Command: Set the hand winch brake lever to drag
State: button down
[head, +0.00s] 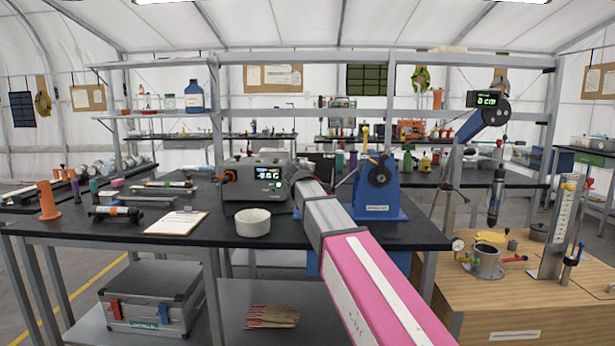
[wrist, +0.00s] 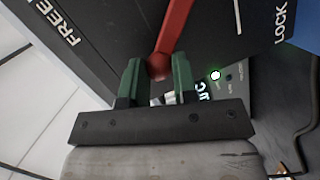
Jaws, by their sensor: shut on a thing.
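The red brake lever (wrist: 173,30) runs down into the wrist view from the top, ending in a round knob. My gripper (wrist: 157,68) has its two green fingers on either side of the knob, shut on it. A dark plate (wrist: 110,40) behind the lever carries FREE at the left and LOCK at the right. The lever lies between these two words; any mark in the middle is hidden. In the head view a blue winch-like unit (head: 376,198) with a black hub stands on the dark bench; my arm hides my gripper and the lever there.
A grey instrument box (head: 258,208) with a lit display stands left of my arm. A white bowl (head: 253,222) and a clipboard (head: 178,222) lie on the dark bench (head: 330,241). A wooden table (head: 535,295) with a cup and stand is at the right.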

jog(key=shift+w, duration=0.15)
jog(key=c, duration=0.9)
grip_release()
jog(key=v, duration=1)
jog(key=shift+s+a+r, duration=0.1)
jog(key=shift+s, duration=0.25)
